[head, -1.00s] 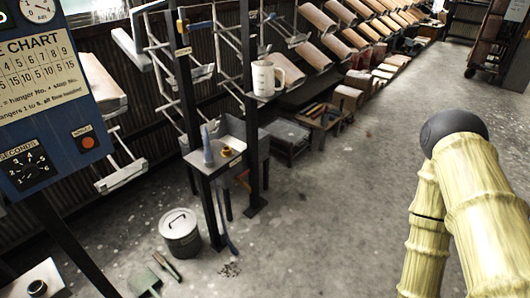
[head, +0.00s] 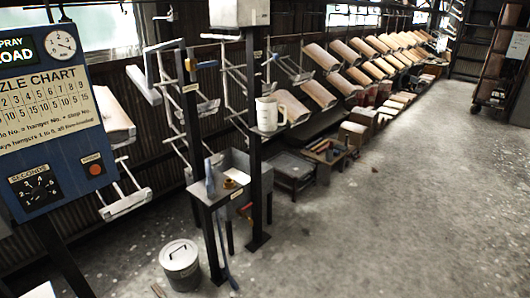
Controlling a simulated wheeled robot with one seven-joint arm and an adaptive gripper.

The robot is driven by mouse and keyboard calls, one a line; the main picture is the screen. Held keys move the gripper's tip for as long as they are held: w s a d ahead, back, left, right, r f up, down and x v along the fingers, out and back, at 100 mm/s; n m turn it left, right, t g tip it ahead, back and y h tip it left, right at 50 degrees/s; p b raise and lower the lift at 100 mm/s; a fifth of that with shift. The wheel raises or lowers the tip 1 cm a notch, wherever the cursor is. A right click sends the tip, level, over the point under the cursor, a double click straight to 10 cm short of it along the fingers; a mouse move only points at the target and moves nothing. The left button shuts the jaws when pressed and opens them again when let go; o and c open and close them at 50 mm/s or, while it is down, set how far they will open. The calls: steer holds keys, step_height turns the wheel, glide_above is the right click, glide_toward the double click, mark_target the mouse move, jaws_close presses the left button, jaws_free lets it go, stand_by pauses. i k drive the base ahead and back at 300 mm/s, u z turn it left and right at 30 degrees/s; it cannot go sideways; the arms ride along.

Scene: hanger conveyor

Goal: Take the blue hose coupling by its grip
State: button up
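A slim blue upright piece (head: 210,178) stands at the left end of a small metal stand (head: 226,194); it looks like the blue hose coupling, but it is too small to make out its grip. A dark hose-like strip (head: 224,245) hangs below the stand. A second small blue piece (head: 207,64) sits high beside the left black post, and I cannot tell what it is. My gripper is not in view.
A white mug (head: 267,114) is by the right post (head: 255,150). A lidded can (head: 180,265) stands on the floor. A control panel (head: 50,120) is at left. The floor at right is clear.

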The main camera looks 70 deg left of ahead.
mark_target(210, 184)
steer(key=z, duration=0.15)
steer(key=k, duration=1.85)
steer(key=u, duration=2.1)
steer(key=i, duration=1)
